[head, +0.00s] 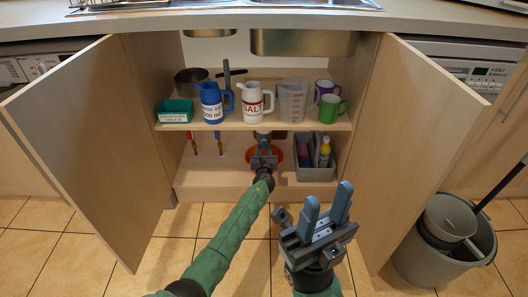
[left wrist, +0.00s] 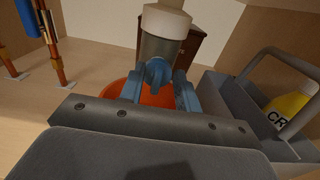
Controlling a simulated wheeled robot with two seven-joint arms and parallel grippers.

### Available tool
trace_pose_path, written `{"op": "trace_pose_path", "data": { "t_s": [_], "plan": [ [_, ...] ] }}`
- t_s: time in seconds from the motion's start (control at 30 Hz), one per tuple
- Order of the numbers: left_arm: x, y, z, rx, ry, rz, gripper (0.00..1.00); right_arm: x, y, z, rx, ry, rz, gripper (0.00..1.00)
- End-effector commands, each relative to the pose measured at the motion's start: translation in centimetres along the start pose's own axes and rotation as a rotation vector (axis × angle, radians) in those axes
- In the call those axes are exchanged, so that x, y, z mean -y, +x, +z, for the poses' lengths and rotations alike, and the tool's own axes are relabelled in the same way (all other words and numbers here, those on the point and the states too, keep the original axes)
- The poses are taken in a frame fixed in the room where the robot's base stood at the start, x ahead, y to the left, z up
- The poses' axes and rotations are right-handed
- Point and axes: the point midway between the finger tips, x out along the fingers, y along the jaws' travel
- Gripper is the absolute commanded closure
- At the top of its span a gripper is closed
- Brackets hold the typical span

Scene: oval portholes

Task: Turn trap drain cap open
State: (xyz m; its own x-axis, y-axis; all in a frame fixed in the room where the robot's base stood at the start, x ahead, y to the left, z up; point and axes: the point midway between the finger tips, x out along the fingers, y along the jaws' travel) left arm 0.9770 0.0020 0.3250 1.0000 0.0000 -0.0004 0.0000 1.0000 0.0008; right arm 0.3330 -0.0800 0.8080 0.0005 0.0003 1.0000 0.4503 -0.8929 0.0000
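The trap (left wrist: 160,45) is a grey cylinder with a white top in the left wrist view. A blue winged drain cap (left wrist: 155,73) shows on its near side. My left gripper (head: 264,152) reaches under the shelf. In the left wrist view its blue fingers (left wrist: 160,88) stand on both sides of the cap, close to it. I cannot tell whether they press on it. In the head view the gripper hides most of the trap and cap. My right gripper (head: 327,208) is open and empty, fingers up, in front of the cabinet.
An orange bowl (head: 276,158) sits on the cabinet floor beneath the trap. A grey caddy (head: 313,171) with bottles is close on the right. Red and blue pipes (head: 219,146) stand left. The shelf (head: 245,125) with jugs is above. Open doors (head: 418,120) flank the cabinet.

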Motion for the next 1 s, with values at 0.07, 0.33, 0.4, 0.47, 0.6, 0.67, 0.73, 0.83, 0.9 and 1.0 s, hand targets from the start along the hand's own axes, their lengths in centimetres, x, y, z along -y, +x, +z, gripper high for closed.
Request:
{"op": "trace_pose_path", "data": {
  "t_s": [0.07,0.33,0.4,0.47,0.6,0.67,0.73,0.83,0.9,1.0],
  "plan": [
    [0.00,0.63,-0.09,0.000,0.000,0.000,0.67,0.05,-0.39,0.03,0.003,-0.002,-0.004,0.64],
    [-0.03,1.14,0.04,0.000,-0.001,0.000,0.67,0.11,-0.51,0.08,0.007,-0.004,-0.006,0.64],
    [-0.03,1.13,0.05,0.000,-0.001,0.000,0.67,0.11,-0.51,0.08,0.008,-0.004,-0.006,0.64],
    [-0.03,1.13,0.04,0.000,-0.001,0.000,0.67,0.11,-0.51,0.08,0.008,-0.004,-0.006,0.64],
    [-0.04,1.12,0.04,0.000,-0.001,0.000,0.95,0.10,-0.51,0.09,0.008,-0.004,-0.006,0.64],
    [-0.03,1.12,0.03,0.000,-0.001,0.000,1.00,0.10,-0.51,0.09,0.008,-0.004,-0.006,0.64],
    [-0.04,1.12,0.03,0.000,-0.001,0.000,1.00,0.10,-0.51,0.09,0.008,-0.004,-0.006,0.64],
    [-0.04,1.12,0.01,0.000,-0.003,0.000,1.00,0.10,-0.54,0.09,0.008,-0.004,-0.006,0.64],
    [-0.06,1.11,-0.03,0.000,-0.011,0.000,1.00,0.11,-0.63,0.10,0.008,-0.004,-0.007,0.64],
    [-0.11,1.11,-0.11,0.000,-0.033,0.000,1.00,0.15,-0.86,0.14,0.009,-0.005,-0.010,0.64]
  ]
}}
